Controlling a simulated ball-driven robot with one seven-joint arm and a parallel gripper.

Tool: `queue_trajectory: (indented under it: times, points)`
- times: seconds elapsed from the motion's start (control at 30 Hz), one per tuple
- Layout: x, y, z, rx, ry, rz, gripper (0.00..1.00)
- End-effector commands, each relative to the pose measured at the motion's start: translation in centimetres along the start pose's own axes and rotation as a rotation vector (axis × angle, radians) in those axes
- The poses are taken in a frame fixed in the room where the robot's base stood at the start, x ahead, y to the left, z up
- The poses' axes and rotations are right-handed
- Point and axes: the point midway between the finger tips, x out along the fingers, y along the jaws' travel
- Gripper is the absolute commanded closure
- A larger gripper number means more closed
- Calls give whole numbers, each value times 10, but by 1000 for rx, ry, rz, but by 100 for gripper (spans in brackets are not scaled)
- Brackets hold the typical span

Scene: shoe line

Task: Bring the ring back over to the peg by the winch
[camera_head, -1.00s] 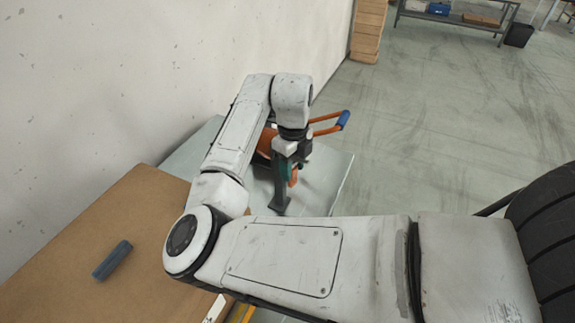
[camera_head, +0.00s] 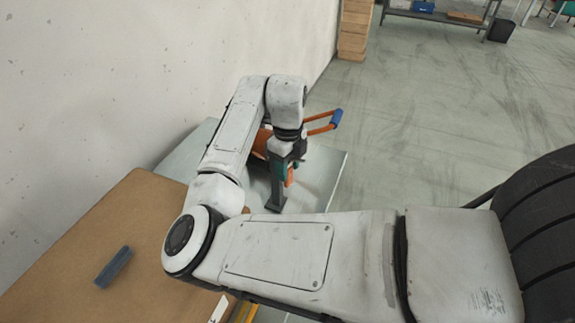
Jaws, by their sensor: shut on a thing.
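My gripper (camera_head: 282,167) points down over the grey table by the wall. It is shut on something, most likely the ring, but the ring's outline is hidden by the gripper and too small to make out. Teal and orange patches show at the jaws. A dark grey upright piece (camera_head: 276,197) stands just under the jaws; I cannot tell whether it is the peg. The orange winch (camera_head: 260,143) is behind my wrist, partly hidden. Its orange crank with a blue grip (camera_head: 336,117) sticks out to the right.
The grey table (camera_head: 322,172) has bare room right of my gripper. A brown board surface (camera_head: 90,240) at lower left holds a blue-grey block (camera_head: 113,267). The white wall (camera_head: 110,80) runs close along the left. Stacked boxes (camera_head: 354,28) stand farther back; open floor is at right.

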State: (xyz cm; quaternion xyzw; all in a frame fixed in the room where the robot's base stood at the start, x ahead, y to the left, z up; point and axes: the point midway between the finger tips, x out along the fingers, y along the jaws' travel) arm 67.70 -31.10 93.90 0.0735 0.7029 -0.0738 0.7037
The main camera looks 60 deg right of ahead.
Motion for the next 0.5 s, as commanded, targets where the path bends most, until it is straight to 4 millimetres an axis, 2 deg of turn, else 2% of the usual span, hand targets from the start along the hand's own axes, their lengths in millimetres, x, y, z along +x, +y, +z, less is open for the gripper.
queue_trajectory:
  times: [0.07,0.33,0.5]
  points:
    - [0,0,0,0,0,0,52]
    - [0,0,0,0,0,0,26]
    - [0,0,0,0,0,0,26]
